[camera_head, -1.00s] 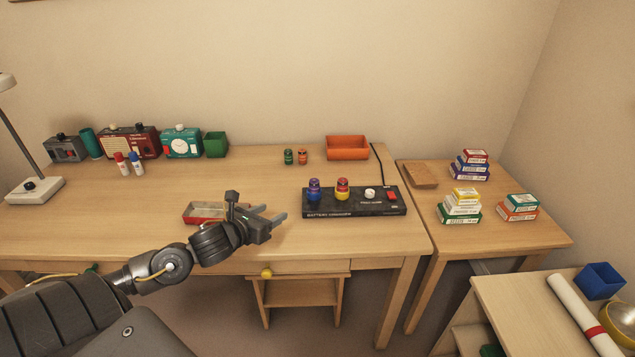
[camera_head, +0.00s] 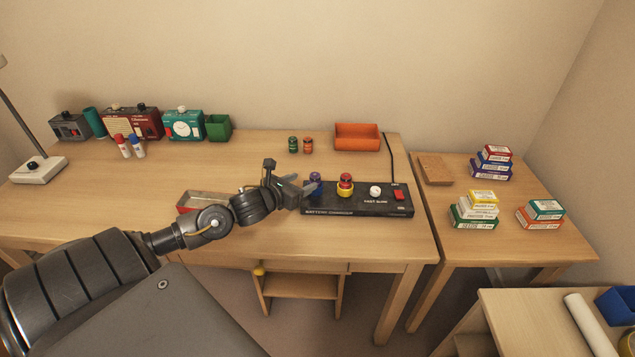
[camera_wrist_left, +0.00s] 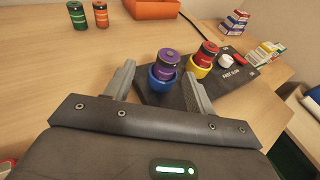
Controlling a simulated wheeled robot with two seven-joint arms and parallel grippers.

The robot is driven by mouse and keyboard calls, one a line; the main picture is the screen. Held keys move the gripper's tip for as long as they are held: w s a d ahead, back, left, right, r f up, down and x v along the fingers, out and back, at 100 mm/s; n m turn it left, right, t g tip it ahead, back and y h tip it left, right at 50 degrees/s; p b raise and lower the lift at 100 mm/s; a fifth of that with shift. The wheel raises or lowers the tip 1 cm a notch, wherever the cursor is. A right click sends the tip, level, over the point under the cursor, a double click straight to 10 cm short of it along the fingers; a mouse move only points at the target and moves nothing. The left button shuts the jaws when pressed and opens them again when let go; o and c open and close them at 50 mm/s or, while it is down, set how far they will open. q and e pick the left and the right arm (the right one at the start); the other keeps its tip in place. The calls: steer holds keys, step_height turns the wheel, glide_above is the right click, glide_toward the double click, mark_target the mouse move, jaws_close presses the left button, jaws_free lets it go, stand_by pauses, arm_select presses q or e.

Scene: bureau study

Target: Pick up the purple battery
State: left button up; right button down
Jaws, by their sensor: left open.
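The purple battery (camera_wrist_left: 167,62) stands upright in a blue cup (camera_wrist_left: 160,77) on the black battery charger (camera_head: 370,208). In the head view the purple battery (camera_head: 315,177) shows only its upper part, with my left gripper in front of it. My left gripper (camera_head: 313,186) is open and empty. In the left wrist view its two fingers (camera_wrist_left: 158,88) point toward the purple battery, which stands between and just beyond the tips. A red battery (camera_wrist_left: 207,52) stands in a yellow cup right of it. My right gripper is not in view.
A green battery (camera_head: 293,144) and an orange battery (camera_head: 308,145) stand behind the charger. An orange tray (camera_head: 357,144) is at the back. A red-edged box (camera_head: 190,208) sits behind my left forearm. Stacked small boxes (camera_head: 474,212) are on the right table.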

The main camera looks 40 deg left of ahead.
mark_target(312, 180)
arm_select(q)
steer(key=shift+w+d, duration=0.15)
steer(key=shift+w, duration=0.65)
steer(key=x, duration=0.2)
steer(key=p+x, duration=0.1)
steer(key=shift+w+d+f, duration=0.2)
steer(key=shift+w+d, duration=0.15)
steer(key=shift+w+f, duration=0.15)
steer(key=shift+w, duration=0.2)
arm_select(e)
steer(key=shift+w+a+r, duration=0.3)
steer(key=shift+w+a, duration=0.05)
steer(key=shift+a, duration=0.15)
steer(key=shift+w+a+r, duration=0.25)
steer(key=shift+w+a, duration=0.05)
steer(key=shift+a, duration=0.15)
arm_select(q)
steer(key=c, duration=1.1)
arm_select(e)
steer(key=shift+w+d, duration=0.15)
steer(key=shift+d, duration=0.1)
